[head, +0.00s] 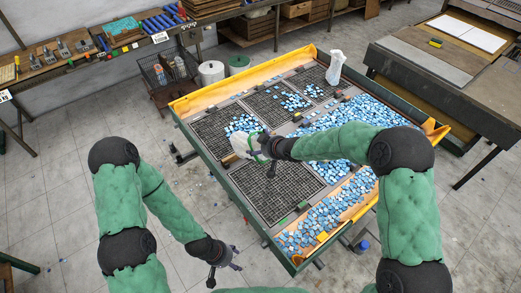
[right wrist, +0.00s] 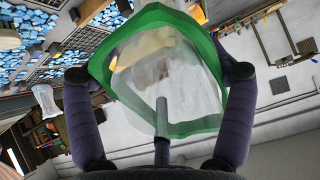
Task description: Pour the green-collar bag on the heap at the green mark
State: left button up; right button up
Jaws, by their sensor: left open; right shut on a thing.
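The green-collar bag (head: 243,146) is pale and translucent, held tilted above the mosaic table's left side. My right gripper (head: 265,148) is shut on its green collar (right wrist: 97,70); the right wrist view looks into the mouth, with a finger on each side. I cannot tell how much the bag holds. A small green mark (head: 303,206) shows at the near edge of the front grid panel. A heap of blue tiles (head: 242,125) lies on the left panel, just beyond the bag. My left gripper (head: 226,260) is open and empty, low over the floor left of the table.
Another pale bag (head: 335,67) stands at the table's far corner. Loose blue tiles (head: 350,120) fill the table's right side and near trough. A yellow rim (head: 240,83) edges the far side. A wire basket (head: 168,70) stands beyond. The front grid panel (head: 272,190) is mostly bare.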

jog(key=shift+s+d+f+t+y+b, duration=0.15)
jog(key=shift+f+t+y+b, duration=0.4)
jog(key=shift+b, duration=2)
jog(key=shift+s+d+f+t+y+b, duration=0.1)
jog(key=shift+f+t+y+b, duration=0.45)
jog(key=shift+b, duration=1.95)
jog(key=shift+r, duration=0.45)
jog(key=shift+s+f, duration=0.1)
jog(key=shift+f, duration=0.15)
jog(key=shift+s+d+r+t+y+b, duration=0.2)
jog(key=shift+t+b, duration=0.3)
jog(key=shift+b, duration=0.75)
jog(key=shift+s+r+t+y+b, duration=0.1)
jog(key=shift+r+t+y+b, duration=0.3)
jog(key=shift+b, duration=0.85)
